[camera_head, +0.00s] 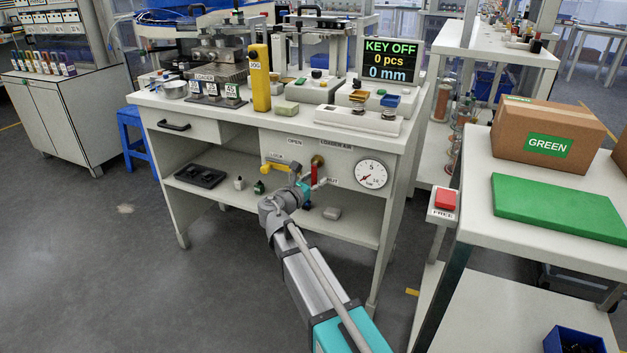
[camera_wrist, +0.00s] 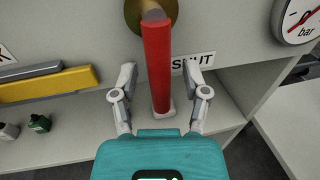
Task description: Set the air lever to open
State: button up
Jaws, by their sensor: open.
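The air lever (camera_head: 315,174) is a red bar hanging down from a brass hub on the front of the workbench, under the LOADER AIR label (camera_head: 337,144). In the wrist view the red lever (camera_wrist: 157,62) points down, beside the SHUT label (camera_wrist: 193,63). An OPEN label (camera_head: 295,141) is up and left of the hub. My gripper (camera_head: 306,184) is at the lever. In the wrist view my gripper (camera_wrist: 160,72) is open, one finger on each side of the lever, with visible gaps. The lever's lower end lies between the fingers.
A yellow lever (camera_head: 279,167) lies level to the left, by the LOCK label. A round pressure gauge (camera_head: 371,174) is to the right. A lower shelf (camera_head: 235,178) with small items is below. A side table with a GREEN carton (camera_head: 549,134) stands at right.

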grip_shut()
dwell(0.3)
jog(key=shift+w+d, duration=0.1)
jog(key=shift+d, duration=0.1)
